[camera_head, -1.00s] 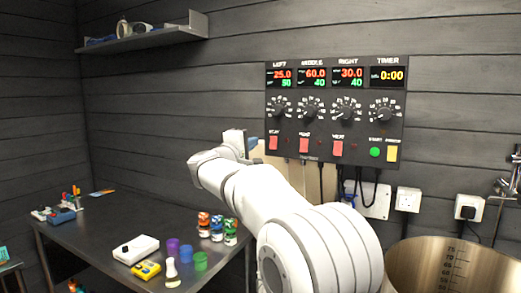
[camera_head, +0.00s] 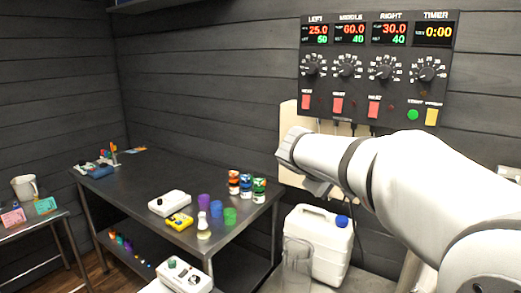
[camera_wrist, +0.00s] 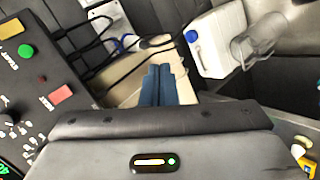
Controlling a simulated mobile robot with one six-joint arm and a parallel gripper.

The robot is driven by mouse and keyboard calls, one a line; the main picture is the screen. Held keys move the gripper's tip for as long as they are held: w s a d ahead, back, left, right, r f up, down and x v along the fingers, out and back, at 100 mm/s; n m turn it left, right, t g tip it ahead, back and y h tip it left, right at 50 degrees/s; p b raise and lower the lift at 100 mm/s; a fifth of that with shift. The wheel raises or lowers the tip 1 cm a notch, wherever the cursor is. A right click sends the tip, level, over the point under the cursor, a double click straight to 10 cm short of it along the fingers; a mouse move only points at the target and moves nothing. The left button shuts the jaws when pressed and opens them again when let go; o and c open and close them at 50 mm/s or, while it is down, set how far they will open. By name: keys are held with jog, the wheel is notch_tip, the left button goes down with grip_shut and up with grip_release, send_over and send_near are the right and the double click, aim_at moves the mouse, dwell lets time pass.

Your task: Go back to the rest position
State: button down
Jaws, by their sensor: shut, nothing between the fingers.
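My gripper (camera_wrist: 158,84) shows in the wrist view as two blue fingers side by side, shut with nothing between them. It is in the air in front of a pale board (camera_head: 291,120) below the control panel (camera_head: 378,70). In the head view my white arm reaches in from the right and hides most of the gripper. The panel displays read 25.0, 60.0, 30.0 and timer 0:00. The wrist view shows the panel tilted on the left (camera_wrist: 40,90).
A dark table (camera_head: 130,192) holds a white device (camera_head: 170,203), a yellow meter (camera_head: 179,221), coloured cups and several small bottles. A white canister (camera_head: 318,240) with a blue cap and a clear cylinder (camera_head: 297,268) stand below my arm. Black cables (camera_wrist: 95,45) hang near the gripper.

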jog(key=s+a+f+m+g+y, duration=0.2)
jog(key=s+f, duration=0.6)
jog(key=s, duration=0.4)
jog(key=s+a+f+m+g+y, duration=0.2)
jog(key=s+f+m+g+y, duration=0.1)
jog(key=s+f, duration=0.6)
jog(key=s+m+y, duration=0.1)
jog(key=s+y, duration=0.1)
jog(key=s, duration=0.2)
jog(key=shift+s+f+y, duration=0.25)
jog(key=shift+s+y, duration=0.05)
jog(key=shift+y, duration=0.1)
